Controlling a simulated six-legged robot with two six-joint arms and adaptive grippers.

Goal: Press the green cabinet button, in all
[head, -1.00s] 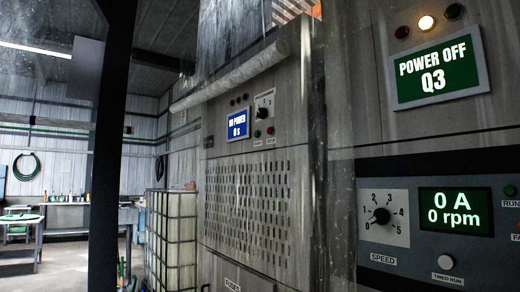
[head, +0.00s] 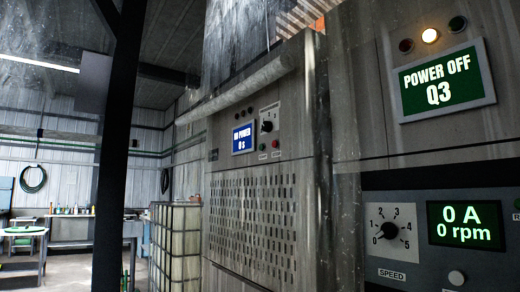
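A grey cabinet (head: 292,100) stands in the middle of the head view. On its upper panel are a small green button (head: 262,147) and a small red button (head: 276,145), below a rotary knob (head: 267,125). A blue display (head: 243,138) beside them reads "NO POWER 0 s". Nothing touches the green button. Neither of my grippers is in view.
At right, a green display (head: 440,82) reads "POWER OFF Q3" below a lit amber lamp (head: 430,36). A speed dial (head: 391,230) and a "0 A 0 rpm" display (head: 465,225) sit lower. A dark post (head: 118,150) stands at left.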

